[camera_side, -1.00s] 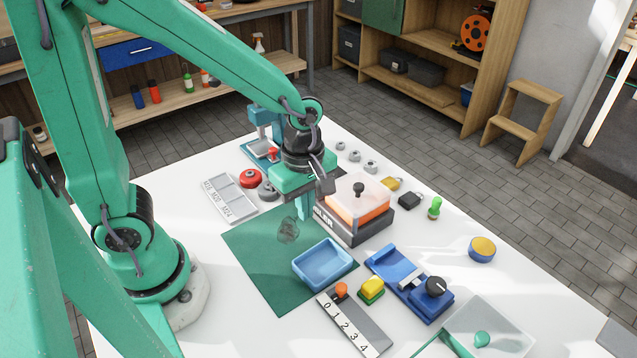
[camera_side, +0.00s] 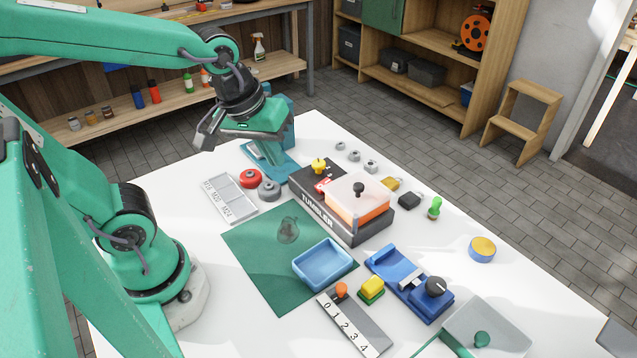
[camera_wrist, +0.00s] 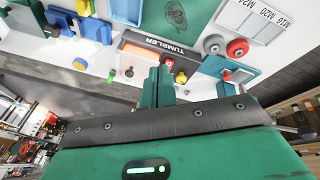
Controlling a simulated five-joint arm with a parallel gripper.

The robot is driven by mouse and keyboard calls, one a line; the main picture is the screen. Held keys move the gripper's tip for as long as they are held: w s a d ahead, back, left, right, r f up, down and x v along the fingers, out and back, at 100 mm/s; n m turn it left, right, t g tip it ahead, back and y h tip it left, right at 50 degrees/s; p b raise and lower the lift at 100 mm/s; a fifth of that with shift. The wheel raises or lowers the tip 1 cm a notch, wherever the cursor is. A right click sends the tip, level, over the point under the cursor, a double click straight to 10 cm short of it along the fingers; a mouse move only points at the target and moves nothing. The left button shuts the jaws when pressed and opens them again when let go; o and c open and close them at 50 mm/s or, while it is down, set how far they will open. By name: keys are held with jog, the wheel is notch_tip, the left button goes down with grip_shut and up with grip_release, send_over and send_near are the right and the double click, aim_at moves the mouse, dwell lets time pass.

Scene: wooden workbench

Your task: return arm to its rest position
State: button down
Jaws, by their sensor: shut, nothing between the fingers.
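My gripper (camera_side: 262,148) is raised at the back left of the white bench (camera_side: 215,275), in front of the teal press (camera_side: 285,125). In the wrist view my gripper (camera_wrist: 160,75) shows its two green fingers close together, with nothing held between them. In the side view the fingers point down and are partly hard to tell from the press behind them.
The black tumbler (camera_side: 322,214) with its orange container stands right of my gripper. A green mat (camera_side: 255,255) carries a blue tray (camera_side: 312,283). The sorting tray (camera_side: 230,197), red knob (camera_side: 250,178) and grey knob (camera_side: 269,190) lie below my gripper.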

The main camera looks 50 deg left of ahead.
jog(key=shift+s+a+r+m+t, duration=0.35)
jog(key=shift+s+r+m, duration=0.2)
jog(key=shift+m, duration=0.5)
jog(key=shift+s+a+r+m+t, duration=0.25)
jog(key=shift+s+a+r+m, duration=0.25)
jog(key=shift+m, duration=0.5)
jog(key=shift+s+a+r+m+t, duration=0.35)
jog(key=shift+r+m, duration=0.35)
jog(key=shift+m, duration=0.35)
